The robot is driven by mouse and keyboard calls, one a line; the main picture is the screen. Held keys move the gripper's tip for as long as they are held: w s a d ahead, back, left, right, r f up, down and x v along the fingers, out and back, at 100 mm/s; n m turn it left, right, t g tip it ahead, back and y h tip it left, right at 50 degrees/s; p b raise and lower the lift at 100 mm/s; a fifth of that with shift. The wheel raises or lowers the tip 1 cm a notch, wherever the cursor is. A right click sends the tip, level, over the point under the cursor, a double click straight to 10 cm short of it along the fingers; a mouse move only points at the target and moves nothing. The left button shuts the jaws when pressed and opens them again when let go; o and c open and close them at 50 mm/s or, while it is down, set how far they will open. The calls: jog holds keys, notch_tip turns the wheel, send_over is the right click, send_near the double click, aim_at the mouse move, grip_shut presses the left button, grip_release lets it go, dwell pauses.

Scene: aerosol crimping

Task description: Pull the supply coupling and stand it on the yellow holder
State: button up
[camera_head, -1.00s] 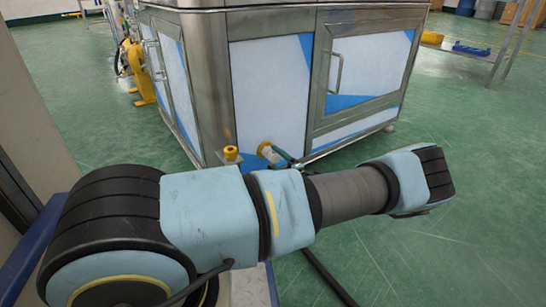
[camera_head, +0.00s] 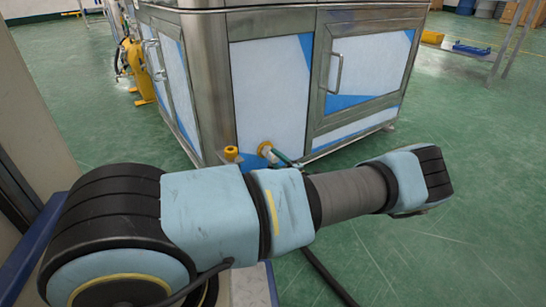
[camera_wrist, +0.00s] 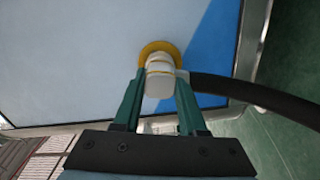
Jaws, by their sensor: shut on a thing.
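The supply coupling (camera_wrist: 159,82) is a pale, rounded fitting with a dark hose leaving it to the right. It stands in front of a yellow ring (camera_wrist: 158,47) on the cabinet's panel; whether it is fully seated there I cannot tell. My gripper (camera_wrist: 162,76) is shut on the coupling, one green finger on each side. In the head view my gripper (camera_head: 286,160) shows only in part behind my arm, beside the port (camera_head: 266,149). The yellow holder (camera_head: 232,153) is a small yellow piece low at the cabinet corner, left of the port, with nothing on it.
The steel cabinet (camera_head: 268,95) with white and blue panels fills the middle of the head view. The dark hose (camera_wrist: 250,91) runs across the wrist view's right side. Green floor (camera_head: 460,200) lies open to the right.

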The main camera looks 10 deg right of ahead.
aim_at(277, 160)
grip_shut()
jog(key=shift+s, duration=0.1)
jog(key=shift+p+v, duration=0.65)
jog(key=shift+v, duration=2.25)
jog(key=shift+d, duration=0.1)
